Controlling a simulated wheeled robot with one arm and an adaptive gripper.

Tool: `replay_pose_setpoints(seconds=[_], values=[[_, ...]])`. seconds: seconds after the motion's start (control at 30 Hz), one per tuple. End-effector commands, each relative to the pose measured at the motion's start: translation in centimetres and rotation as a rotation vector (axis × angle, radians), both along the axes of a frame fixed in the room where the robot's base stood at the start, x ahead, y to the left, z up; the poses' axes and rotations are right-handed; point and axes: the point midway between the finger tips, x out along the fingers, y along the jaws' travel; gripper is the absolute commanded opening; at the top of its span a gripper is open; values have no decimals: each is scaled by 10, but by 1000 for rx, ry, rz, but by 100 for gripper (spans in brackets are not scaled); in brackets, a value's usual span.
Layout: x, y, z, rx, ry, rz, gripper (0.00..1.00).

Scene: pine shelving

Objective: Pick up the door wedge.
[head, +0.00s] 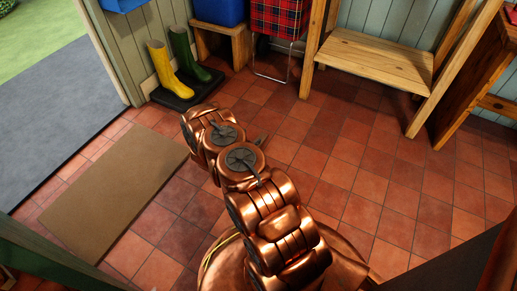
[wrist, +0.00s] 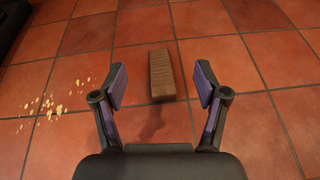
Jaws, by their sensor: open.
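The door wedge (wrist: 162,75) is a brown, ridged block lying on the red tile floor in the wrist view. My gripper (wrist: 161,80) is open, with one dark finger to the left of the wedge and one to the right. Neither finger touches it, and there is floor showing on both sides. Its long side runs away from the gripper's palm. In the head view my copper-coloured arm reaches forward over the floor, and I cannot make out the wedge there.
Pale crumbs (wrist: 52,106) lie on the tiles left of the gripper. Yellow and green boots (head: 178,65) stand on a dark tray (head: 187,94) near the wall. A brown mat (head: 115,190) lies at left. A pine bench (head: 376,62) stands at the back. Tiles right of my arm are clear.

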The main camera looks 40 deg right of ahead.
Motion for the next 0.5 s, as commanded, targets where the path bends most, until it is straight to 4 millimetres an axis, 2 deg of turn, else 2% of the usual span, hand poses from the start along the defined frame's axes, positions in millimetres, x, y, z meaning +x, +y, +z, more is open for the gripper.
replay_pose_setpoints(seconds=[0.03,0.2,0.33,0.5], values=[[-2,1,-25,3,17,20,73],[-3,6,-60,11,46,74,73],[-2,4,-69,12,52,88,73],[3,-9,-76,13,51,89,73]])
